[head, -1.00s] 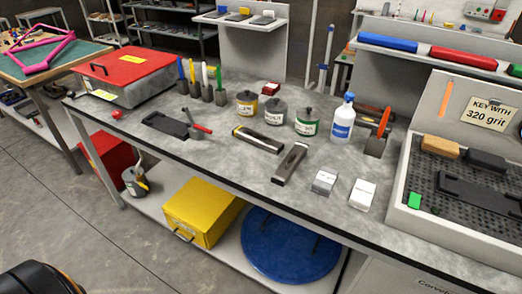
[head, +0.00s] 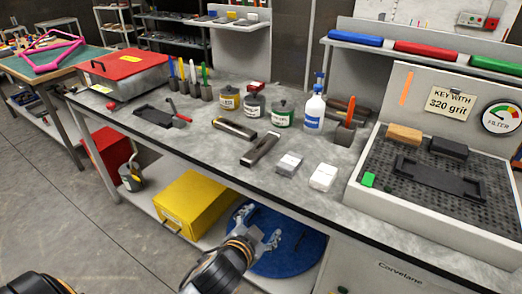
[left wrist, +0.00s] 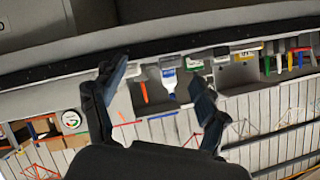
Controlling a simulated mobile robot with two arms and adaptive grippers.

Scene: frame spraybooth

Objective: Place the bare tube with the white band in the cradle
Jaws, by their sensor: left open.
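Two short metal tubes lie on the grey bench, a farther one (head: 237,130) and a nearer one (head: 260,149). I cannot make out a white band on either. A black cradle-like holder (head: 440,180) lies on the perforated bed of the booth at right. A similar black holder (head: 154,117) lies on the bench at left. My left gripper (head: 262,229) is open and empty in front of the bench, low over the blue disc. Its two spread fingers also show in the left wrist view (left wrist: 158,88). My right gripper is not in view.
Cans (head: 283,114) and a spray bottle (head: 314,108) stand behind the tubes. A yellow box (head: 193,200) and the blue disc (head: 290,252) are on the lower shelf.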

